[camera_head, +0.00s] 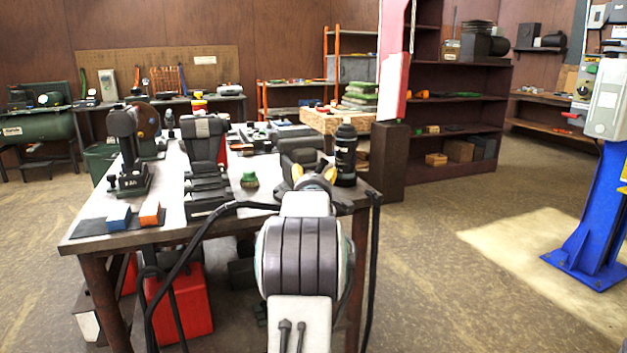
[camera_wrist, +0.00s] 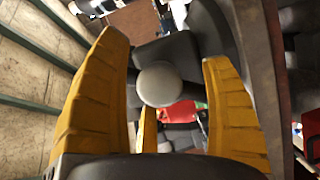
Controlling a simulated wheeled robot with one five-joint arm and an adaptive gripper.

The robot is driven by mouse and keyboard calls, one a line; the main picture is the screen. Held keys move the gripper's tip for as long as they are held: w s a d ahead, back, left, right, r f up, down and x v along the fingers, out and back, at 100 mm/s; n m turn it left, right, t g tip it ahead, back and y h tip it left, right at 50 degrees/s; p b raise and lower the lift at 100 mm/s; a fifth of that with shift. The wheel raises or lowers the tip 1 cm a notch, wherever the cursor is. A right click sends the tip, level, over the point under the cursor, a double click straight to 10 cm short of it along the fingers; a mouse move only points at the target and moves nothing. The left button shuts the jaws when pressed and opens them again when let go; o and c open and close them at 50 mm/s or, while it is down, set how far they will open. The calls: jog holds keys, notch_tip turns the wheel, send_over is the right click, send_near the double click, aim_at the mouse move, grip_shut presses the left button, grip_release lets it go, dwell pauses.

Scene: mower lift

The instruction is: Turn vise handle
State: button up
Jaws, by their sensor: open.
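My gripper (camera_head: 313,174) is at the front right edge of the workbench, its yellow fingers open. In the wrist view, my gripper (camera_wrist: 158,80) has its fingers apart on either side of a round grey knob (camera_wrist: 159,84), which looks like the end of the vise handle. Gaps show between the knob and both fingers. The dark vise (camera_head: 301,145) sits just beyond my gripper in the head view, partly covered by it. Its dark body also shows behind the knob in the wrist view (camera_wrist: 208,38). The handle's bar is mostly hidden.
A black bottle (camera_head: 345,158) stands right of the vise on the workbench (camera_head: 225,217). A small green object (camera_head: 249,181) lies to the left. A drill-press-like machine (camera_head: 128,150), blue and orange blocks, and a grey machine (camera_head: 207,150) stand further left. Open floor lies right.

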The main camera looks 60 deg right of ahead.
jog(key=shift+w+d, duration=0.15)
jog(key=shift+d, duration=0.15)
jog(key=shift+c, duration=0.2)
jog(key=c, duration=1.3)
jog(key=shift+f+m+b, duration=0.2)
jog(key=shift+m+b, duration=0.2)
jog(key=shift+b, duration=0.5)
jog(key=shift+m, duration=0.3)
jog(key=shift+r, duration=0.1)
jog(key=o, duration=1.3)
jog(key=shift+o, duration=0.2)
jog(key=shift+a, duration=0.2)
